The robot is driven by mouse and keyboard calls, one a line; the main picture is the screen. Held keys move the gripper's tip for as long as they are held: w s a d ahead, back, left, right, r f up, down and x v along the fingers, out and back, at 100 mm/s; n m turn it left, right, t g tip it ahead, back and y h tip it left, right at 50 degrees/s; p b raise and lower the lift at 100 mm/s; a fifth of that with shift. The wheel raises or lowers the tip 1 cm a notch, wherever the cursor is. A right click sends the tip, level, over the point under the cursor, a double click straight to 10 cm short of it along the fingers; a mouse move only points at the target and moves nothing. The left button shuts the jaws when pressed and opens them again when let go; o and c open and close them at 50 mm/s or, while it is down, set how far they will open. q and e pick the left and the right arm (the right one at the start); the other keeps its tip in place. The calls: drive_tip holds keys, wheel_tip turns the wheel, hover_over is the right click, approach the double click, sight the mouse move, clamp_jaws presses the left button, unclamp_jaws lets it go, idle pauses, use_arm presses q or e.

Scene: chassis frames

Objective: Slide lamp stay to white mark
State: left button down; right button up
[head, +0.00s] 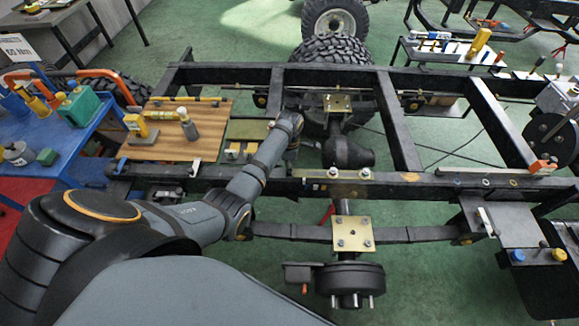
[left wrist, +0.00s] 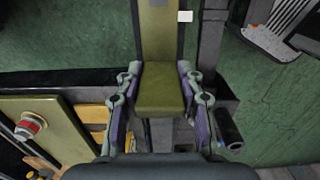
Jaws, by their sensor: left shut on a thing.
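The lamp stay (left wrist: 160,88) looks like a flat olive bar in the left wrist view, running away from me toward the top edge. My left gripper (left wrist: 160,76) is shut on its near end, one finger on each side. A small white mark (left wrist: 185,16) lies farther along, just right of the bar's edge. In the head view my left arm reaches over the chassis frame, and its wrist covers the fingers and the stay. My right gripper is in neither view.
The dark chassis frame (head: 408,180) spans the head view. A wooden board (head: 165,148) with a bottle (head: 188,127) and a yellow tool (head: 137,125) lies left of my wrist. A blue table (head: 75,135) stands farther left. Green floor shows between the rails.

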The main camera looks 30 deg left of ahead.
sight(302, 173)
use_arm(q)
drive_tip(key=d, duration=0.1)
drive_tip(key=w+d, duration=0.1)
drive_tip(key=d, duration=0.1)
drive_tip(key=shift+w+d, duration=0.6)
drive_tip(key=shift+d, duration=0.15)
drive_tip(key=shift+s+a, duration=0.1)
drive_tip(key=shift+a, duration=0.05)
drive_tip(key=c, duration=0.9)
unclamp_jaws()
drive_tip(key=shift+a, duration=0.1)
drive_tip(key=shift+o, duration=0.3)
wheel_tip(302, 173, up, 12)
